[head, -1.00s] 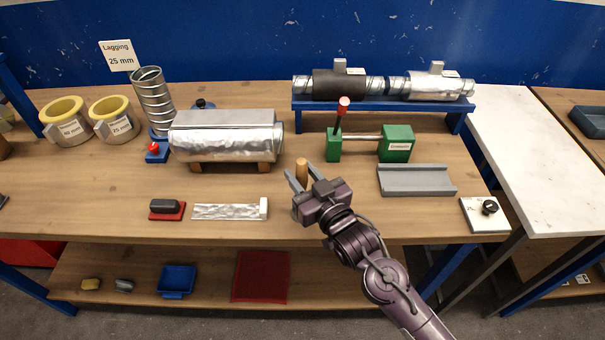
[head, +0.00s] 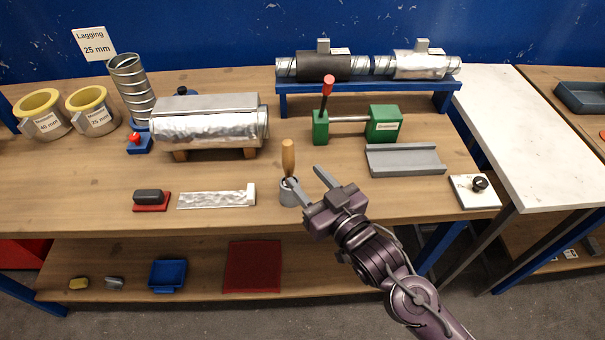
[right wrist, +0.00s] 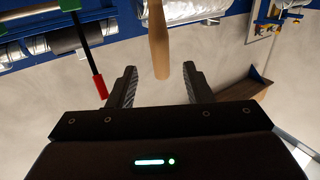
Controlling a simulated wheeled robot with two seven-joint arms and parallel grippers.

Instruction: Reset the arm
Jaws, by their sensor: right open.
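My right gripper (head: 308,182) is open over the front middle of the table, its two fingers apart. A wooden-handled tool (head: 288,160) stands upright in a small grey cup (head: 289,192) just beyond and beside the fingertips. In the right wrist view the wooden handle (right wrist: 159,45) shows beyond the fingers (right wrist: 160,82), with nothing clamped between them. My left gripper is not in view.
A foil-wrapped duct (head: 208,130) sits on wooden supports at the left. A green clamp stand (head: 384,124) with a red-tipped lever stands behind my gripper. A grey channel tray (head: 405,160) and a white plate with a black knob (head: 474,190) lie to the right.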

